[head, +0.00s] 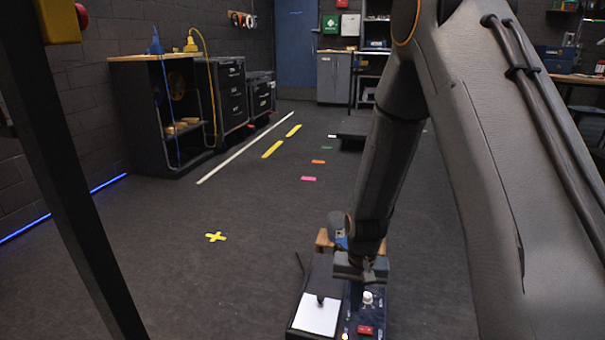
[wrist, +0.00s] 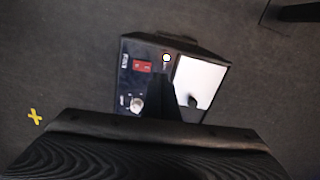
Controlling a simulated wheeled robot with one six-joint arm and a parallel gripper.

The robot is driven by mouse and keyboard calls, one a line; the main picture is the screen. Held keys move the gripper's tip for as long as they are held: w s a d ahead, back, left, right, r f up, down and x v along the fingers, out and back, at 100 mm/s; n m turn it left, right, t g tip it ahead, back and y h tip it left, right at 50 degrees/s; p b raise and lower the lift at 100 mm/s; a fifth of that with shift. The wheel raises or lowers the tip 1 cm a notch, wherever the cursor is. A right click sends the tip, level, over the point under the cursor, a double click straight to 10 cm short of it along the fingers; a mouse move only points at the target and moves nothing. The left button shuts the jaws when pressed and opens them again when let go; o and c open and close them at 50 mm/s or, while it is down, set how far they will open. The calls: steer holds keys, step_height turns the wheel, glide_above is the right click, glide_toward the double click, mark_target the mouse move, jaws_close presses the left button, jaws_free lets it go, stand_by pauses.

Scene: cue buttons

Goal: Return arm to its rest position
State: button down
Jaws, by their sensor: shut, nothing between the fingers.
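My arm reaches down from the upper right of the head view to a dark control box (head: 356,318) low in the picture. My gripper (wrist: 168,78) is shut and empty; in the wrist view its dark fingers lie over the middle of the box. The box carries a red switch (head: 365,330), a white knob (head: 367,297), a small lit lamp (wrist: 166,58) and a white plate (head: 317,314) with a dark stub on it. The red switch also shows in the wrist view (wrist: 142,66). Whether the fingertips touch the box I cannot tell.
An open black cabinet (head: 120,125) and dark drawer units (head: 228,90) stand along the left wall. A dark post (head: 60,170) crosses the near left. The floor between is clear, with a yellow cross (head: 216,237) and coloured strips (head: 309,179).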

steer(key=s+a+r+n, duration=0.5)
steer(key=s+a+r, duration=0.4)
steer(key=a+r, duration=0.35)
steer(key=s+a+r+n, duration=0.2)
steer(key=s+a+r, duration=0.15)
steer(key=s, duration=0.45)
steer(key=s+a+r+n, duration=0.2)
steer(key=s+r+n, duration=0.15)
steer(key=s, duration=0.35)
steer(key=d+r+m+p, duration=0.4)
steer(key=d+r+p, duration=0.6)
steer(key=r+p, duration=0.3)
steer(key=d+r+m+p, duration=0.4)
steer(key=d+r+p, duration=0.7)
steer(key=r+p, duration=0.3)
steer(key=shift+s+r+p, duration=0.15)
steer(key=shift+r+p, duration=0.05)
steer(key=shift+p, duration=0.75)
